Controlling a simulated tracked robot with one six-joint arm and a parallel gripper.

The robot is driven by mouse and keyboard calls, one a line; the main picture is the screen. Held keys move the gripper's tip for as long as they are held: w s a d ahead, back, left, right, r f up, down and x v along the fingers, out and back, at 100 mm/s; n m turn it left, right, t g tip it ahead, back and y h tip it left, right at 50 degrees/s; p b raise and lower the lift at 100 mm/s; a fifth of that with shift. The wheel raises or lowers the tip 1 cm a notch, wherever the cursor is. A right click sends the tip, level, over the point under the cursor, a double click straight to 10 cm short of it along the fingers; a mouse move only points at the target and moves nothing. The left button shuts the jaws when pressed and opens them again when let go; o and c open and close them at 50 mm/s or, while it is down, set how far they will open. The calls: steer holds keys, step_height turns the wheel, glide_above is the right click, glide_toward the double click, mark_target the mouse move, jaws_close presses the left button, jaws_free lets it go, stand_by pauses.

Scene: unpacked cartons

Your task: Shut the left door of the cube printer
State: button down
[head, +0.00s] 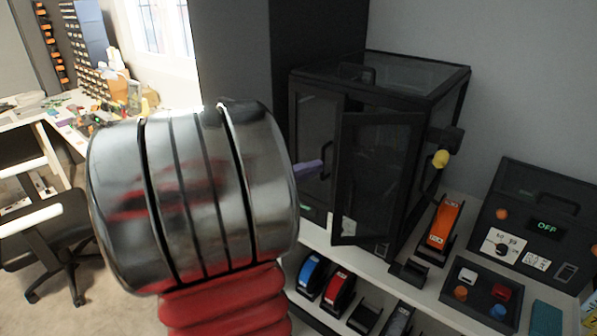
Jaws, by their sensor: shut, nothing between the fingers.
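The cube printer (418,75) is a black-framed box with dark clear panels on the white bench. Its left door (311,125), with a dark handle near its right edge, looks flush or nearly flush with the frame; I cannot tell if a small gap is left. The other door (376,180) stands swung out toward me. Most of my gripper (311,168) is hidden behind my large metal wrist. Only a slim purple tip shows, shut and empty, in front of the left door by its handle; I cannot tell whether it touches.
A black control box (541,225) with a green OFF display stands at the right. An orange tape dispenser (440,228) is beside the printer. Blue (312,272) and red (338,288) dispensers sit on the lower shelf. A desk and black chair (60,235) are at the left.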

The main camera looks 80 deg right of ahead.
stand_by(0.4)
steer(key=s+a+v, duration=0.1)
steer(key=v, duration=1.2)
steer(key=shift+a, duration=0.5)
steer(key=shift+w, duration=0.1)
